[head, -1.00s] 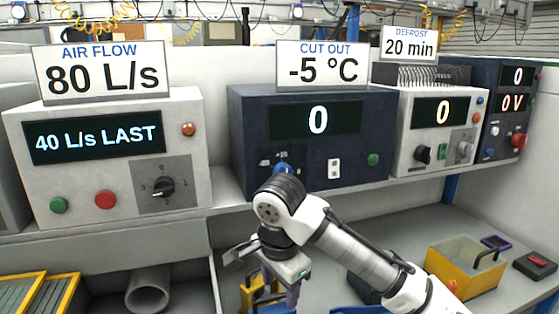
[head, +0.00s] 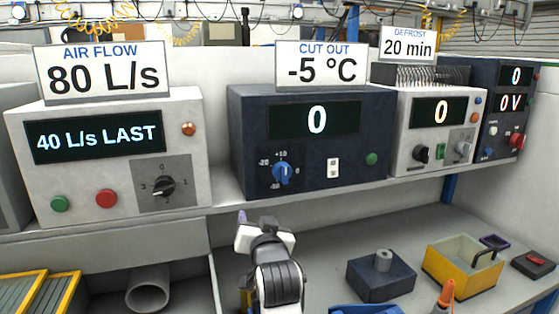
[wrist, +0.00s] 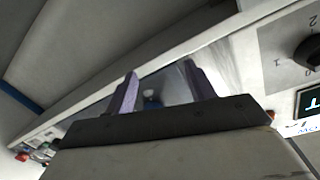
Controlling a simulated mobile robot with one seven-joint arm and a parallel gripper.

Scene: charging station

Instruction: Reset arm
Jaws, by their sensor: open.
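My gripper (wrist: 160,84) shows two purple-grey fingers spread apart with nothing between them in the wrist view. In the head view a purple fingertip (head: 242,216) pokes up beyond my white and black wrist, below the shelf edge and in front of the dark CUT OUT box (head: 345,160). The second finger is hidden there. My arm touches no control in view. The blue dial (head: 282,172) on the CUT OUT box is uncovered, and its display reads 0.
The AIR FLOW box (head: 95,185) stands left on the shelf, its display reading 40 L/s LAST. The DEFROST box (head: 405,135) stands right. Below are a dark block with a grey cylinder (head: 381,275), a yellow bin (head: 440,278) and a grey pipe (head: 148,294).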

